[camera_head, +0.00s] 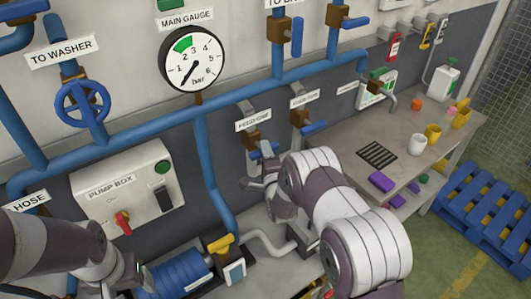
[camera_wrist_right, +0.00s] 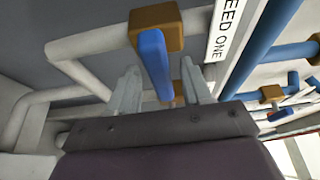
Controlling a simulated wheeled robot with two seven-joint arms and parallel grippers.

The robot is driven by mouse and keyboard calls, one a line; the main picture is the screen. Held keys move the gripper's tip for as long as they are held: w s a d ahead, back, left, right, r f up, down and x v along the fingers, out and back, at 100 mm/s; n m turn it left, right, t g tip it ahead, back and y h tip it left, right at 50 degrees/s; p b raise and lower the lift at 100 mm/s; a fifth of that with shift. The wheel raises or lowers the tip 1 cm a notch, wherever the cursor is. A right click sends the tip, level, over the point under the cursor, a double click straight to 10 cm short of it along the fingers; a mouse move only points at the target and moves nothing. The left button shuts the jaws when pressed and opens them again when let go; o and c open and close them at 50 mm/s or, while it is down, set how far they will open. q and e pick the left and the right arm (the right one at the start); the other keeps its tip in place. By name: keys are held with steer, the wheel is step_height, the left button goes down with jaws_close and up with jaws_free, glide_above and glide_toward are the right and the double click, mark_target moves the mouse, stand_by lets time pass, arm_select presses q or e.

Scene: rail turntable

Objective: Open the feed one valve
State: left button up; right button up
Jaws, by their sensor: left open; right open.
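The feed one valve has a brown body (camera_head: 251,140) on the wall pipe under its white label (camera_head: 253,121) in the head view. Its blue lever (camera_head: 267,149) is partly hidden by my right arm. In the right wrist view the blue lever (camera_wrist_right: 155,62) runs down from the brown body (camera_wrist_right: 156,27), between the two fingers of my right gripper (camera_wrist_right: 160,90). The gripper is open, with a gap on both sides of the lever; contact is not visible. It also shows in the head view (camera_head: 257,179). My left gripper (camera_head: 128,277) is open at the lower left, away from the valve.
A similar valve with a blue lever (camera_head: 314,127) is just right of feed one. A workbench (camera_head: 395,133) with mugs stands to the right.

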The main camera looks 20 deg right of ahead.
steer(key=shift+d, duration=0.1)
steer(key=shift+c, duration=0.7)
jaws_close()
steer(key=shift+d+f+n+t+y+b, duration=0.15)
steer(key=shift+n+t+y+b, duration=0.75)
steer(key=shift+n+b, duration=2.8)
steer(key=shift+a+f+n+t+y+b, duration=0.1)
steer(key=shift+f+n+t+y+b, duration=0.15)
steer(key=shift+n+y+b, duration=2.3)
steer(key=shift+d+f+n+t+y+b, duration=0.15)
steer(key=shift+n+t+b, duration=0.5)
steer(key=shift+n+b, duration=4.1)
steer(key=m+b, duration=0.2)
steer(key=shift+a+b, duration=0.1)
steer(key=shift+b, duration=0.2)
steer(key=shift+r, duration=0.1)
steer(key=shift+o, duration=0.7)
jaws_free()
steer(key=shift+w, duration=0.1)
